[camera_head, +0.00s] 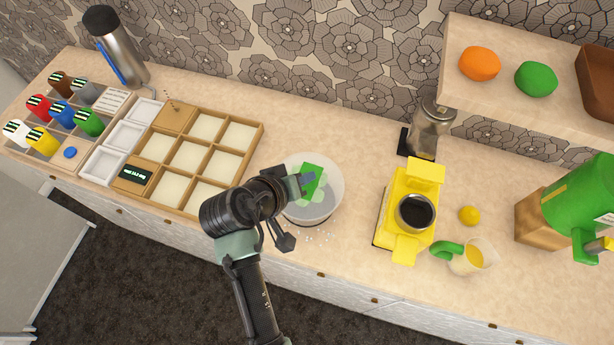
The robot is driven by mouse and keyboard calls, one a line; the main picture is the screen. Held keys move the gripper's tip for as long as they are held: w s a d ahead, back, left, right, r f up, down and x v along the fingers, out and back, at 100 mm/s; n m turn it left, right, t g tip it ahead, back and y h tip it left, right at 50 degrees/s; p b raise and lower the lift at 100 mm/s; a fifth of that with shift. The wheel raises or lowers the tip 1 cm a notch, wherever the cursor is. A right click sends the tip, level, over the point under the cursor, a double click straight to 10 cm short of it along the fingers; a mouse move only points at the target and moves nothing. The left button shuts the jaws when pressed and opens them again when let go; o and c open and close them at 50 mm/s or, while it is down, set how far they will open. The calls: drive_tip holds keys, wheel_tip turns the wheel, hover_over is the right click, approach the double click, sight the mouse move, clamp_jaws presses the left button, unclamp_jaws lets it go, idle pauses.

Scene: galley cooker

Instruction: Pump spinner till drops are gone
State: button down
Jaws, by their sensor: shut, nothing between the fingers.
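My gripper (308,182) is shut and empty over the lid, at the green part. I cannot tell whether it touches it. Small white drops (315,237) lie on the counter just in front of the spinner. My arm hides the spinner's left side.
A wooden compartment tray (256,138) stands left of the spinner. A yellow appliance (424,174) with a dark cup stands to its right, beside a glass jug (477,256) with a green handle and a lemon (469,215). A metal canister (432,128) stands behind. The counter behind the spinner is clear.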

drive_tip(key=shift+s+f+b, duration=0.25)
drive_tip(key=shift+f+b, duration=0.05)
drive_tip(key=shift+f, duration=0.5)
idle(0.6)
drive_tip(key=shift+w+r+p, duration=0.1)
drive_tip(key=shift+r+p, duration=1.05)
drive_tip(key=shift+r, duration=0.15)
drive_tip(key=shift+w, duration=0.1)
wheel_tip(320, 180, up, 5)
drive_tip(key=p, duration=0.5)
drive_tip(key=shift+r, duration=0.15)
